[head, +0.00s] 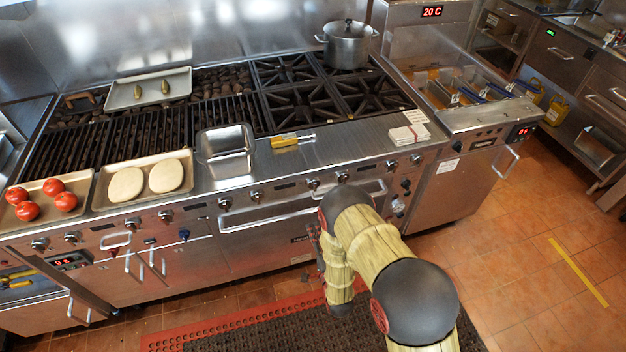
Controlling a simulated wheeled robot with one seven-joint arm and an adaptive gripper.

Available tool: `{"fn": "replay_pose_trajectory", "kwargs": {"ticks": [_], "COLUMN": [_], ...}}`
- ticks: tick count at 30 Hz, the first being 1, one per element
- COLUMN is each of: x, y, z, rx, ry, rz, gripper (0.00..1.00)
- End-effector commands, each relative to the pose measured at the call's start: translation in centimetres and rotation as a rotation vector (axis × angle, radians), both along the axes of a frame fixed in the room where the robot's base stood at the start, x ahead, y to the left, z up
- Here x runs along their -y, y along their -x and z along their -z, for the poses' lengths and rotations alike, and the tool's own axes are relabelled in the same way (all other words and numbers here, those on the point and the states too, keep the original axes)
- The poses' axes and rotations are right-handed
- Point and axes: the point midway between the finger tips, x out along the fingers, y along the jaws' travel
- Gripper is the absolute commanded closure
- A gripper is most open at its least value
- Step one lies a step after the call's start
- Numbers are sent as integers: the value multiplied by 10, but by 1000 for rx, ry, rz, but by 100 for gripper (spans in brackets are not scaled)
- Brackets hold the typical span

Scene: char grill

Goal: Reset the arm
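My arm (375,240), with straw-coloured links and dark ball joints, rises from the bottom right and bends in front of the range. Its far link hangs down in front of the range's front panel. Small dark and reddish parts (315,245) show at the left side of that link and seem to be my gripper, mostly hidden behind the arm. Its fingers cannot be made out. No object shows held there.
The range (350,134) holds a tomato tray (80,214), a bread tray (100,190), a metal pan (225,150), a yellow-handled tool (285,141) and a pot (347,45). A fryer (470,120) stands right. Tiled floor (520,240) is open at right.

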Motion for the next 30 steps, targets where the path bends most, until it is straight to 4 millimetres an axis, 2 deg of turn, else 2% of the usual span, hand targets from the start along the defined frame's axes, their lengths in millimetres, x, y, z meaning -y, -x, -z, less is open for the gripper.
{"fn": "replay_pose_trajectory", "kwargs": {"ticks": [8,11,13,15,17,18,20,23,25,29,30], "x": [0,2,6,12,19,22,26,32,38,48,52], "y": [0,6,18,41,62,74,89,108,118,133,138], "z": [4,32,63,97,122,133,142,140,129,87,70], "rx": [0,-73,-164,-279,-379,-439,-518,-630,-697,-794,-819], "ry": [59,187,302,430,535,601,694,827,908,1031,1064], "rz": [-7,-29,-60,-110,-165,-206,-272,-388,-473,-634,-686], "gripper": [67,67,67,67,67,67,67,67,67,67,67]}}
